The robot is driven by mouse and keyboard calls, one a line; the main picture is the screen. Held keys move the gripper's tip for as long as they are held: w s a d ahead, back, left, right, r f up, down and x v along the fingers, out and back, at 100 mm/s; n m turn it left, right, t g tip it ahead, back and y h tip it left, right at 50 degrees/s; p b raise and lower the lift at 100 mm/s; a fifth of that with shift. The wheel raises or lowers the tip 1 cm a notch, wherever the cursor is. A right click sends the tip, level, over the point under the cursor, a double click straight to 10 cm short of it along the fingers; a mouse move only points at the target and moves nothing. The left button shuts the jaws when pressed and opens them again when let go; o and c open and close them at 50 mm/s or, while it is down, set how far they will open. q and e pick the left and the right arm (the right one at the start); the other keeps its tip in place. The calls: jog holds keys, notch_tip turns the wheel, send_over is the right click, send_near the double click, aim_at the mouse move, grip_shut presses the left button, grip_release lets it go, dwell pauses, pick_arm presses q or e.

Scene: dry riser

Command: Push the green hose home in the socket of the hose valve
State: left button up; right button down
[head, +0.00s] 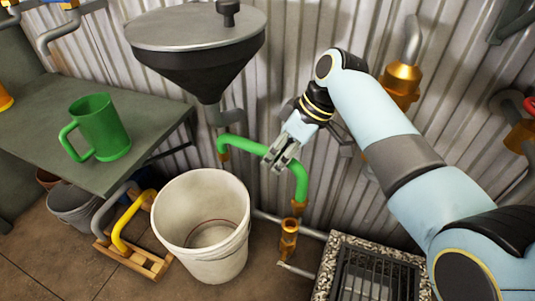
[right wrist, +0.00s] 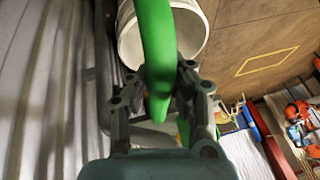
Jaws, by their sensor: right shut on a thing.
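The green hose (head: 301,184) is an arch in the head view. Its left leg bends down below the grey funnel's outlet, and its right leg points down toward the brass hose valve (head: 288,240) low by the wall. A brass piece shows at the hose's lower right end, just above the valve; I cannot tell how deep the end sits in the socket. My right gripper (head: 282,156) is shut on the hose at its upper right part. In the right wrist view the hose (right wrist: 157,55) passes between the fingers (right wrist: 165,95). My left gripper is not in view.
A white bucket (head: 202,222) stands left of the valve, and a grated drain (head: 374,272) lies to its right. The funnel (head: 197,62) hangs above the hose. A green mug (head: 100,127) stands on the table (head: 40,150). A yellow-handled wooden piece (head: 130,235) lies on the floor.

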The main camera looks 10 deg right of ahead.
jog(key=shift+w+a+f+n, duration=0.45)
jog(key=shift+w+f, duration=0.2)
jog(key=shift+w, duration=0.15)
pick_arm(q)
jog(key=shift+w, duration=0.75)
pick_arm(e)
jog(key=shift+r, duration=0.1)
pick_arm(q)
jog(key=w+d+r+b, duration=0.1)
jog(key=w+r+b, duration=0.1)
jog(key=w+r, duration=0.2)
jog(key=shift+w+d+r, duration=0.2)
pick_arm(e)
notch_tip(320, 180, down, 6)
jog(key=shift+f, duration=0.25)
pick_arm(q)
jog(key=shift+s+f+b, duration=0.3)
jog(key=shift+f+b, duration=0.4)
jog(key=shift+b, duration=0.05)
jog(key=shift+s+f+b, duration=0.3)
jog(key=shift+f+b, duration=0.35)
jog(key=shift+b, duration=0.05)
pick_arm(e)
jog(key=shift+f, duration=2.3)
